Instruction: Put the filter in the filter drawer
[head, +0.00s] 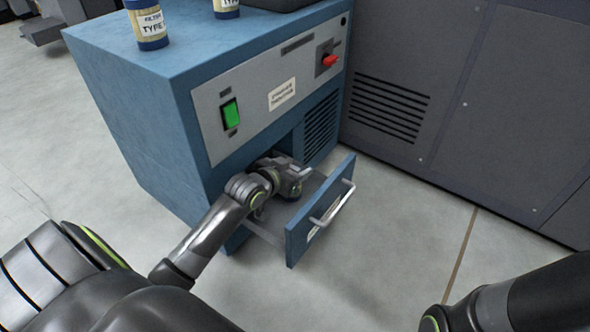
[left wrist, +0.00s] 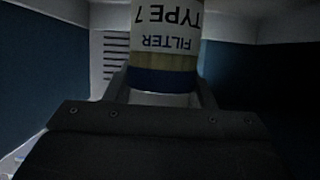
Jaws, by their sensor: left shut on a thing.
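My left gripper (left wrist: 163,92) is inside the open filter drawer (head: 322,212) at the front of the blue cabinet. It is shut on a filter (left wrist: 166,42), a can with a blue end and a white label reading "FILTER TYPE", upside down in the left wrist view.
Two more labelled filters (head: 148,25) stand on the blue cabinet (head: 110,85), next to a dark tray-like object (head: 270,3). The cabinet front has a green switch (head: 230,113) and a red knob (head: 330,60). A grey cabinet (head: 470,110) stands at right. The floor before the drawer is clear.

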